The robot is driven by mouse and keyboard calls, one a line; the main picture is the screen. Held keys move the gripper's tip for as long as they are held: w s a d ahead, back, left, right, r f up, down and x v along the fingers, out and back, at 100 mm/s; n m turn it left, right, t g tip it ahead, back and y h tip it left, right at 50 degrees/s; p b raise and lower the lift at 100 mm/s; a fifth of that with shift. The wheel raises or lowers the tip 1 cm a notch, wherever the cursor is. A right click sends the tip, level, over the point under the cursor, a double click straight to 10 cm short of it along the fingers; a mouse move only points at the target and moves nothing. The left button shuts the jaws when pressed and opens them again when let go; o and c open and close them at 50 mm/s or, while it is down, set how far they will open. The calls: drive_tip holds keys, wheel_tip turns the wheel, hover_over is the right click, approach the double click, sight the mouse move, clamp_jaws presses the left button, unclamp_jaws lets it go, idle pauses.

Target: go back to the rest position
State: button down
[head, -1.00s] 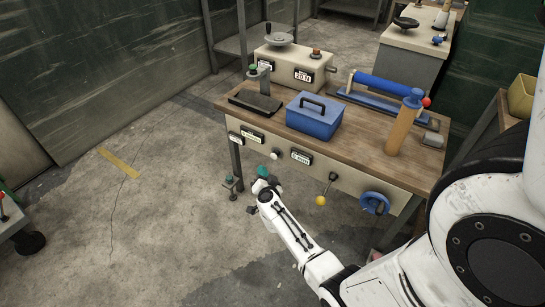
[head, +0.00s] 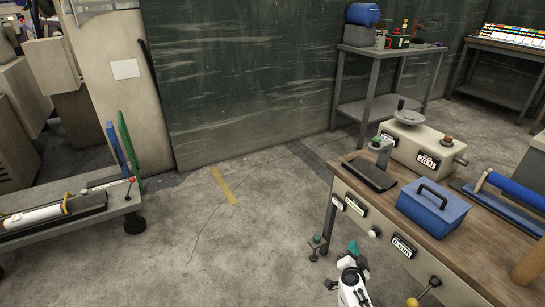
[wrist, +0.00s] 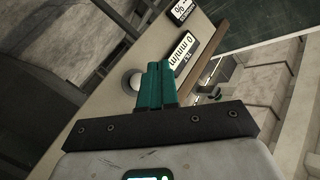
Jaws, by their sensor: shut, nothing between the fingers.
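My gripper (head: 353,247) is low in front of the left part of the workbench (head: 440,230), beside its front panel. Its teal fingers (wrist: 155,85) are together with nothing between them in the wrist view. Past the fingertips in the wrist view are a white round knob (wrist: 133,81) and a label plate (wrist: 184,50) on the bench's front panel. I cannot tell the exact gap between fingertips and panel.
The bench carries a blue toolbox (head: 432,207), a dark flat block (head: 370,173) and a beige machine with a handwheel (head: 418,145). A grey cart (head: 70,222) stands left.

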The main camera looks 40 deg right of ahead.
drive_tip(key=w+a+r+n+t+y, duration=0.2)
drive_tip(key=w+a+n+t+y, duration=0.15)
drive_tip(key=a, duration=0.35)
drive_tip(key=w+a+r+n+t+y, duration=0.1)
drive_tip(key=w+a+n+t+y, duration=0.2)
drive_tip(key=w+a+n+y, duration=0.3)
drive_tip(key=s+a+n+g+y, duration=0.2)
drive_tip(key=s+a+n+y, duration=0.1)
drive_tip(key=a, duration=0.6)
drive_tip(key=s+a+n+g+y, duration=0.2)
drive_tip(key=s+a+n+y, duration=0.15)
drive_tip(key=a, duration=0.55)
drive_tip(key=s+a+r+n+g+h, duration=0.15)
drive_tip(key=s+g, duration=0.35)
drive_tip(key=s, duration=0.5)
drive_tip(key=s+a+r+n+g+h, duration=0.1)
drive_tip(key=s+r+g, duration=0.3)
drive_tip(key=s, duration=0.6)
wheel_tip(320, 180, up, 16)
drive_tip(key=g+p, duration=0.1)
drive_tip(key=p, duration=1.5)
drive_tip(key=shift+d+p, duration=0.2)
drive_tip(key=shift+p, duration=0.15)
